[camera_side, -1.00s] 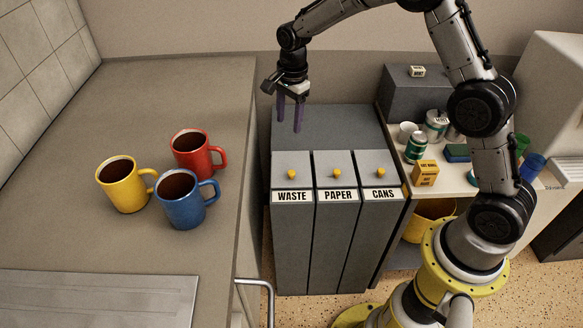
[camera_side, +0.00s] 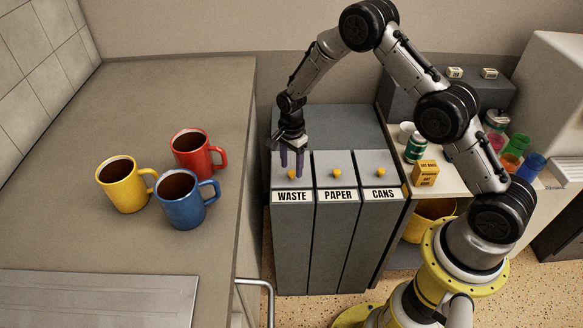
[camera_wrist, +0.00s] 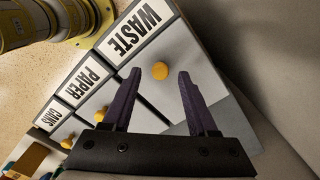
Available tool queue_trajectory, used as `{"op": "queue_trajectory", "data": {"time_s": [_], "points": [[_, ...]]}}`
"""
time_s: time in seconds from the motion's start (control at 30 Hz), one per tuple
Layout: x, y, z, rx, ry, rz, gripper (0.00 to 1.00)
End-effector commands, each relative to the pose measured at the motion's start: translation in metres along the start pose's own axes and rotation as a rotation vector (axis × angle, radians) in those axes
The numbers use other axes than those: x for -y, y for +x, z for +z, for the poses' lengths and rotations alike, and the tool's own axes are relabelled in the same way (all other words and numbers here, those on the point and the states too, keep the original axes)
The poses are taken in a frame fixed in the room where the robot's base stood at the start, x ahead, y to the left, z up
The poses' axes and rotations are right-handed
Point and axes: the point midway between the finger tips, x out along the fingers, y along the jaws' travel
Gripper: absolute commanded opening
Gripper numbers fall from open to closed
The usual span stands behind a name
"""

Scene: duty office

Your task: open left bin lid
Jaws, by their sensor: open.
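The left bin lid (camera_side: 281,165) is a closed grey lid with a yellow knob (camera_side: 292,175), above the WASTE label (camera_side: 292,196). My gripper (camera_side: 292,172) is open over this lid, with its two purple fingers pointing down at the knob. In the wrist view the WASTE knob (camera_wrist: 160,70) shows between and just beyond the open fingertips (camera_wrist: 159,74). Nothing is held. Whether the fingers reach down beside the knob I cannot tell.
The PAPER lid (camera_side: 333,162) and CANS lid (camera_side: 374,161) beside it are closed, each with a yellow knob. A counter (camera_side: 100,255) with yellow, red and blue mugs stands to the left. A cluttered shelf (camera_side: 455,180) is at the right.

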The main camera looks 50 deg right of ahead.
Motion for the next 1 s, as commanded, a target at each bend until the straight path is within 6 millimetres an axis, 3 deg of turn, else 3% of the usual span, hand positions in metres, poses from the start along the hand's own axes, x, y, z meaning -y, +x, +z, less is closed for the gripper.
{"op": "queue_trajectory", "data": {"time_s": [0.2,0.47,0.8,1.0], "points": [[0.0004,0.0133,0.0000,0.000,0.000,-0.001,0.59],[0.0004,0.0141,0.0000,0.000,0.000,-0.001,0.59],[0.0003,0.0138,0.0000,0.000,0.000,-0.001,0.00],[0.0003,0.0137,0.0000,0.000,0.000,-0.001,0.00]]}}
